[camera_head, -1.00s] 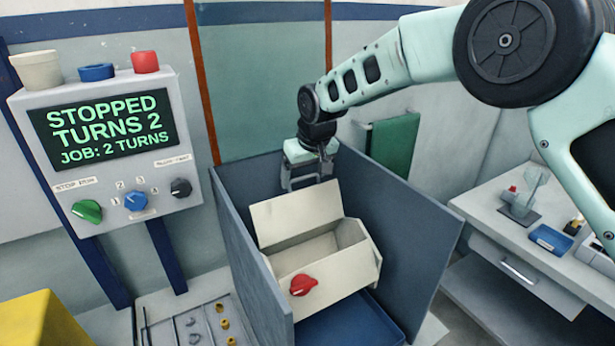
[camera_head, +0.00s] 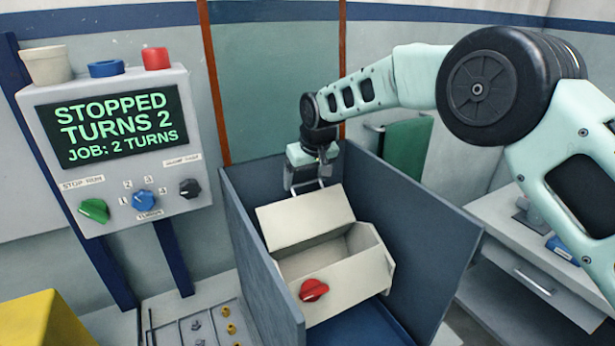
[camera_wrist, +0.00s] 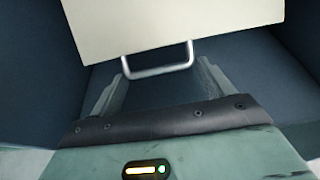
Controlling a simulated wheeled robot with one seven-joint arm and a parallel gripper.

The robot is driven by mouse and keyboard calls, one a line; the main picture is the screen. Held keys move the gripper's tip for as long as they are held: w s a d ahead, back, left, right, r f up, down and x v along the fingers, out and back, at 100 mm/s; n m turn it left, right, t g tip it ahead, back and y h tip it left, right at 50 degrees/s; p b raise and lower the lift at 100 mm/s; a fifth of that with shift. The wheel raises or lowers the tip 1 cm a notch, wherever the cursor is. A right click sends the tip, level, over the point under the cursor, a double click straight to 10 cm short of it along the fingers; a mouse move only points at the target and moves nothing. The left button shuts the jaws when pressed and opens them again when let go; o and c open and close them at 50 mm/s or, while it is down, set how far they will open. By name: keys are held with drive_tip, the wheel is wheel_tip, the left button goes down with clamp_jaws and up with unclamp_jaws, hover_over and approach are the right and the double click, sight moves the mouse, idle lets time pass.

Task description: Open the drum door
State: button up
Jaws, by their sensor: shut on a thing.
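The drum (camera_head: 345,282) is a cream box with a red knob (camera_head: 314,290) on its front, between dark blue-grey panels. Its door (camera_head: 305,217) stands raised at the back, tilted, and the hollow inside (camera_head: 335,250) shows. My gripper (camera_head: 308,186) is at the door's upper edge, pointing down. In the wrist view the door's pale panel (camera_wrist: 170,25) fills the top, with its silver U-shaped handle (camera_wrist: 158,71) between my fingers (camera_wrist: 160,80). The gripper is shut on the handle; the exact contact is hard to see.
A control box (camera_head: 120,150) at left reads STOPPED, TURNS 2, JOB: 2 TURNS. Side panels (camera_head: 262,260) stand close on both sides of the drum. A blue tray (camera_head: 365,325) lies below. A rack with small pieces (camera_head: 200,325) is front left, a bench (camera_head: 540,265) right.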

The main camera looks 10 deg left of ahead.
drive_tip(key=shift+a+r, duration=0.35)
drive_tip(key=shift+a, duration=0.05)
drive_tip(key=o, duration=1.1)
drive_tip(key=shift+o, duration=0.2)
drive_tip(key=shift+d+f, duration=0.15)
drive_tip(key=shift+f, duration=0.05)
drive_tip(key=b+v, duration=0.5)
drive_tip(key=v, duration=1.2)
drive_tip(key=shift+r, duration=0.2)
drive_tip(key=shift+s, duration=0.15)
